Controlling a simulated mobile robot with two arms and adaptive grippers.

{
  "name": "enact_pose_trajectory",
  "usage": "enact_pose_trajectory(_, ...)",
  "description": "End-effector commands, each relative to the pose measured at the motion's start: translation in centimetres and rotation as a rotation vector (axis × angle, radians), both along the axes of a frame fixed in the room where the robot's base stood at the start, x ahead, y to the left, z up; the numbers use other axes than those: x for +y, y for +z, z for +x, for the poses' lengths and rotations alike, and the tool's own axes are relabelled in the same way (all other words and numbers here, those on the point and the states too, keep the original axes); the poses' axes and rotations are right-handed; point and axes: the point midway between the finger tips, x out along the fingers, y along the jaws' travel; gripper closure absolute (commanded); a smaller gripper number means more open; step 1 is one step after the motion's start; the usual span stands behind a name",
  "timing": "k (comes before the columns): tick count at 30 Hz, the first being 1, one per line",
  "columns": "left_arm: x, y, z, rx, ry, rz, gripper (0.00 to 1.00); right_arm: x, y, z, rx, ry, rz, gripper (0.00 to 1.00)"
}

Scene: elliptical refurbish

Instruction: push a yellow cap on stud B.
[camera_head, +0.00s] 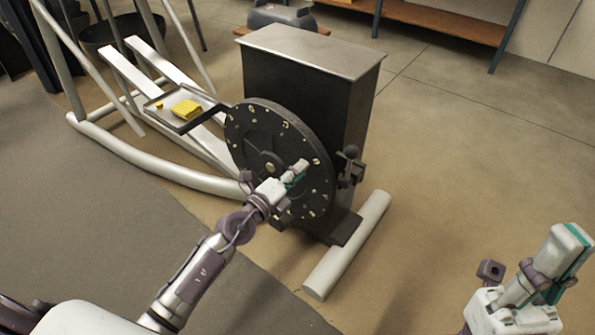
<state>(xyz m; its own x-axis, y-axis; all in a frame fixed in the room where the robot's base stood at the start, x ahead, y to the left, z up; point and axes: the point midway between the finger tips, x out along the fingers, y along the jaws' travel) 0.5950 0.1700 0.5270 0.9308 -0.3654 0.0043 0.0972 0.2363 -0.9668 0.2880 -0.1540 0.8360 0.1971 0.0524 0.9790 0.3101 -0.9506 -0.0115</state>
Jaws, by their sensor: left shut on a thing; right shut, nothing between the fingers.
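A dark round disc (245,135) stands upright on the front of a dark machine housing. Several small yellowish marks or studs ring its face. I cannot make out which one is stud B. My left gripper (302,166) is at the right half of the disc's face, with its fingertips close to it. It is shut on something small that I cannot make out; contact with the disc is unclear. A tray (210,117) holds a yellow block-like thing (187,109) and a small yellow piece (159,105). My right gripper (568,245) is shut and empty at the lower right, away from the disc.
The dark housing (335,100) has a grey top and stands on a white tubular foot (350,245). A dark knobbed part (350,165) sticks out right of the disc. White frame tubes (160,165) run at left. The floor at right is clear.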

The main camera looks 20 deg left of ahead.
Motion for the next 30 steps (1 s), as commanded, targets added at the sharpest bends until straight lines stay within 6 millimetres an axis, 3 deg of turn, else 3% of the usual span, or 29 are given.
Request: enact_pose_trajectory(30, -0.28, -0.01, 0.72, 0.0, 0.0, 0.0, 0.85, 0.01, 0.09, 0.01, 0.0, 0.0, 0.0, 1.0)
